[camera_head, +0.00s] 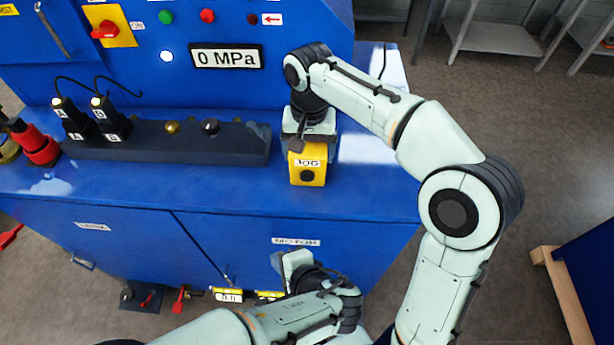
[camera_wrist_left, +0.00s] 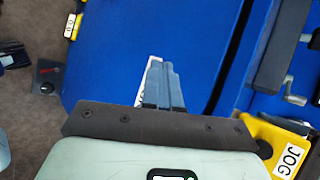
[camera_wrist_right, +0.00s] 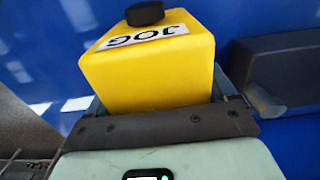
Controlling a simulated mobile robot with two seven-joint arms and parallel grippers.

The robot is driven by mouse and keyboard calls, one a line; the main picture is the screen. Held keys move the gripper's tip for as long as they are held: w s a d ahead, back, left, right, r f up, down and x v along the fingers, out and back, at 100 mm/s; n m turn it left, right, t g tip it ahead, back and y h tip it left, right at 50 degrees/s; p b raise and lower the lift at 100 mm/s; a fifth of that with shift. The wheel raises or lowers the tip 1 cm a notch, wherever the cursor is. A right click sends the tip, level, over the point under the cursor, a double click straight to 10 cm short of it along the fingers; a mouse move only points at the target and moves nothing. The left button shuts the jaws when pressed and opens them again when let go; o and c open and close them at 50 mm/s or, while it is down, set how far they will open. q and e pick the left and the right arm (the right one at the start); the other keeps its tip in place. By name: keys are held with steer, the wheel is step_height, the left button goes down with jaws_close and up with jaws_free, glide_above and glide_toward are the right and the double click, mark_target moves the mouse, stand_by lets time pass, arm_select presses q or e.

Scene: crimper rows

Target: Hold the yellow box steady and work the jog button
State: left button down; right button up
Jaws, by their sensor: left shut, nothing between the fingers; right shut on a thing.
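The yellow box (camera_head: 307,160), labelled JOG, stands upright on the blue bench, its round black button (camera_head: 307,175) on the front. My right gripper (camera_head: 309,142) is shut on the box from behind. In the right wrist view the box (camera_wrist_right: 155,75) fills the space between the fingers, its button (camera_wrist_right: 145,13) unobstructed. My left gripper (camera_head: 292,262) is shut and empty, low in front of the bench and apart from the box. In the left wrist view its closed fingers (camera_wrist_left: 162,85) point over blue surface. The box (camera_wrist_left: 268,135) shows there at the right edge, partly cut off.
A dark block (camera_head: 190,143) on the bench, left of the box, carries two plugs (camera_head: 92,118) marked A and B. Behind stands a blue panel with a 0 MPa display (camera_head: 227,58). Bench top between block and front edge is clear.

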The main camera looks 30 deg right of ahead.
mark_target(307, 177)
arm_select(q)
steer(key=s+d+r+m+t+h, duration=0.1)
steer(key=d+r+t, duration=0.3)
steer(key=r, duration=0.7)
steer(key=shift+s+d+r+t+h, duration=0.15)
steer(key=shift+s+t+h, duration=0.15)
steer(key=shift+s+h, duration=0.35)
steer(key=shift+w+d, duration=0.8)
steer(key=shift+w, duration=0.45)
steer(key=shift+w+d, duration=0.75)
steer(key=shift+w, duration=0.45)
steer(key=shift+w+d, duration=0.8)
steer(key=shift+w, duration=0.45)
steer(key=shift+w, duration=0.15)
steer(key=shift+w+d, duration=0.2)
steer(key=shift+w, duration=0.05)
steer(key=shift+w+d, duration=0.25)
steer(key=shift+w, duration=0.2)
steer(key=shift+s, duration=0.1)
steer(key=shift+s+a, duration=0.5)
steer(key=shift+s, duration=0.25)
